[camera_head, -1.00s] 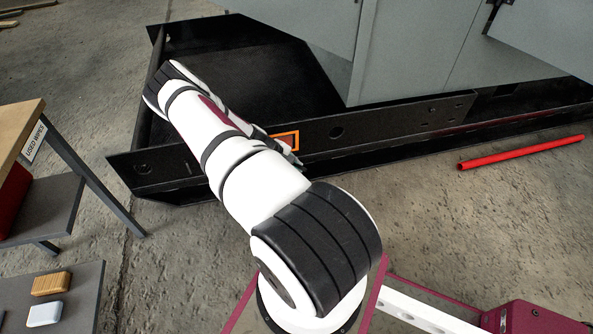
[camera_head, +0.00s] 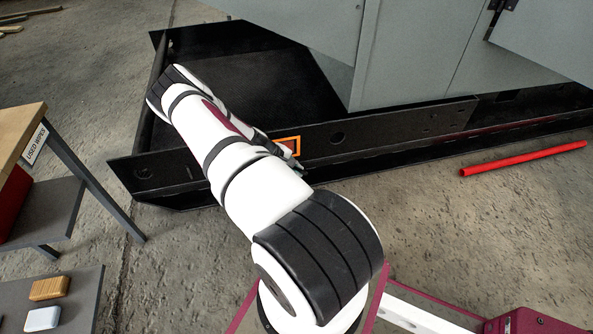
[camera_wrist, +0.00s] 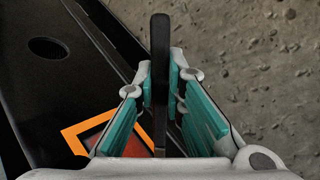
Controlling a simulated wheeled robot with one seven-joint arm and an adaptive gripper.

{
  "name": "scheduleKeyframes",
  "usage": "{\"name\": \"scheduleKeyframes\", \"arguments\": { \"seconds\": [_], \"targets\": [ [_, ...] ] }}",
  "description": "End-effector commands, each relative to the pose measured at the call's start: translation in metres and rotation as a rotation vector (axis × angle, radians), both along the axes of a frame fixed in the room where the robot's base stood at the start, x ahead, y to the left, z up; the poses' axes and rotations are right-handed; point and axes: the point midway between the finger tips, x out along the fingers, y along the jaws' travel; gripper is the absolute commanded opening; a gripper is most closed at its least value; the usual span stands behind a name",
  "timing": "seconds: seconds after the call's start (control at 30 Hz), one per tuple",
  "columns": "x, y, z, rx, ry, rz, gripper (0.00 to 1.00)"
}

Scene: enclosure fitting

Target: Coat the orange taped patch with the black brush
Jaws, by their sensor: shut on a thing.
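The orange taped patch (camera_head: 289,141) is a square outline on the upright face of the black steel rail, partly covered by my arm in the head view. In the wrist view the orange tape (camera_wrist: 81,130) shows at the lower left, around a dull red-brown and dark area, its lower part hidden by my gripper body. My gripper (camera_wrist: 161,88), with teal finger pads, is shut on the black brush (camera_wrist: 160,50). The brush shows as a dark upright bar between the fingers, to the right of the patch. Its bristles cannot be made out, and I cannot tell contact.
The black rail (camera_head: 385,133) has a round hole right of the patch; grey cabinets (camera_head: 410,50) stand behind. A red bar (camera_head: 522,158) lies on the floor at right. A table labelled "USED WIPES" (camera_head: 37,144) and a shelf with two blocks (camera_head: 50,287) are at left.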

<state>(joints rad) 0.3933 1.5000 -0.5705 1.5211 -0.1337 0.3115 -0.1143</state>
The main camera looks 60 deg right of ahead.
Motion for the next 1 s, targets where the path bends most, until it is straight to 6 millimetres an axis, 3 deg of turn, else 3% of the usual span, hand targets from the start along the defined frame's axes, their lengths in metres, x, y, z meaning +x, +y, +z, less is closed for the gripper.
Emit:
{"name": "scheduleKeyframes", "arguments": {
  "seconds": [0.57,1.0],
  "targets": [
    [0.007,-0.008,0.000,0.000,0.000,0.000,0.00],
    [-0.004,-0.018,0.000,0.000,0.001,-0.001,0.00]
  ]
}}
